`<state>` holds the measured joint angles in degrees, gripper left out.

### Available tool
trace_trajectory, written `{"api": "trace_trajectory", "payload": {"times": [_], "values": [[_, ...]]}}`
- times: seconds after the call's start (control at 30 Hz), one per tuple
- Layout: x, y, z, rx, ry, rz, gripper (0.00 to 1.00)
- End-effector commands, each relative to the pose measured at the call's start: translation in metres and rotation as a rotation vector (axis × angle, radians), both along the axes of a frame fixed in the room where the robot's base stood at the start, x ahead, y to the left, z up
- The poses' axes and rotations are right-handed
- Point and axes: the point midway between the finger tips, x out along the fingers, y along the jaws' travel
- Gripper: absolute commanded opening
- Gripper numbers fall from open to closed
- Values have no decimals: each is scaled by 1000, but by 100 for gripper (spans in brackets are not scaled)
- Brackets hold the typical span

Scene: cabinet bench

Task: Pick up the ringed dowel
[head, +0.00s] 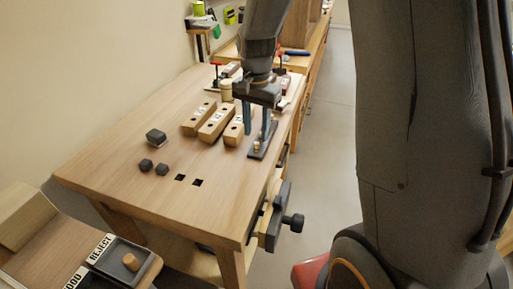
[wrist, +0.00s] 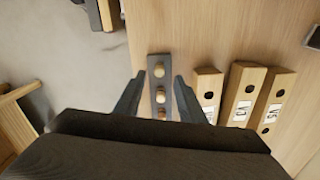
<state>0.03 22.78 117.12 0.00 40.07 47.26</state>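A dark narrow rack (wrist: 159,59) on the bench holds a short row of light wooden dowels, standing upright. In the wrist view I see a far dowel (wrist: 159,70), a middle dowel (wrist: 160,96) and a near dowel (wrist: 161,113). I cannot tell which one is ringed. My gripper (wrist: 159,78) is open, with one finger on each side of the rack in that view. In the head view my gripper (head: 259,128) points down over the rack (head: 259,153), and one dowel (head: 257,146) shows at its near end. The fingers hide the other dowels there.
Labelled wooden blocks with holes (head: 216,122) lie close beside the rack. Small dark blocks (head: 154,137) and two square holes lie nearer. A REJECT tray (head: 113,251) at lower left holds a dowel (head: 130,262). A vise (head: 273,217) projects from the bench's right edge.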

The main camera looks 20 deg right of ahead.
Motion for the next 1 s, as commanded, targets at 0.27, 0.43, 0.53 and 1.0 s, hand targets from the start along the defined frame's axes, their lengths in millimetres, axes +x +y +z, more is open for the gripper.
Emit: {"api": "trace_trajectory", "payload": {"times": [0.27,0.43,0.53,1.0], "values": [[-3,1,-36,-1,4,1,36],[-3,1,-42,0,1,2,36],[-3,0,-42,0,0,2,36],[-3,1,-42,0,0,2,0]]}}
